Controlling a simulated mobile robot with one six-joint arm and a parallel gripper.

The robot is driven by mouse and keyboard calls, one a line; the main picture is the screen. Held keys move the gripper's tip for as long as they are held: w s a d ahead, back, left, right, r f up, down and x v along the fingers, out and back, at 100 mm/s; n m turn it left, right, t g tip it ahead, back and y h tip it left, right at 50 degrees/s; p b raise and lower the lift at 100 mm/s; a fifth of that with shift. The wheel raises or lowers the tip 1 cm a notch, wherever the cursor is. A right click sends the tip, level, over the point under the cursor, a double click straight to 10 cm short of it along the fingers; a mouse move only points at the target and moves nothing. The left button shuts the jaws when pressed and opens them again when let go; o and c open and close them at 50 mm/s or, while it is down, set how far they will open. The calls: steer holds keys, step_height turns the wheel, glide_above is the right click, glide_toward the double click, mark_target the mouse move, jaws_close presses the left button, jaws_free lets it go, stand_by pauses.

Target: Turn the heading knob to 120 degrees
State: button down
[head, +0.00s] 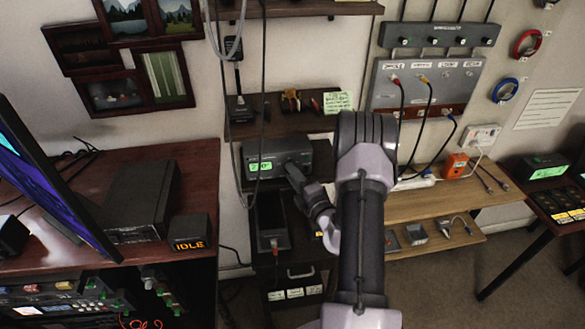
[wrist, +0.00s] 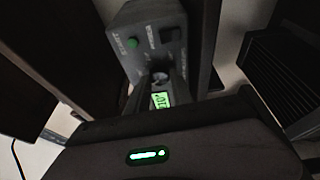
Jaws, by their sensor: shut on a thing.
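The tuner box (head: 300,148) is a dark grey unit on the middle shelf, with a lit green display (head: 260,166) at its front left. The display's digits are too small to read surely. My gripper (head: 290,169) reaches the box's front from the lower right. In the wrist view my gripper (wrist: 161,84) is shut on the heading knob (wrist: 160,77), a small grey round part mostly hidden between the fingers. The green display (wrist: 160,99) shows partly there, its digits turned and cut off by the fingers. The box's face (wrist: 150,22) also carries a green button (wrist: 132,43) and a dark square switch (wrist: 170,34).
A black device (head: 270,217) stands on the shelf below the box. Cables (head: 239,110) hang down left of the box. A desk (head: 190,160) with a monitor and an IDLE display (head: 189,233) is at left. A wooden bench (head: 470,182) is at right.

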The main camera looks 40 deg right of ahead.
steer(key=shift+r+n+g+p, duration=0.2)
steer(key=shift+n+g+p, duration=0.3)
steer(key=shift+n+p, duration=0.8)
steer(key=shift+d+n, duration=0.1)
steer(key=shift+n, duration=0.2)
steer(key=c, duration=1.1)
jaws_free()
steer(key=shift+f, duration=0.1)
steer(key=v, duration=1.7)
steer(key=shift+s, duration=0.15)
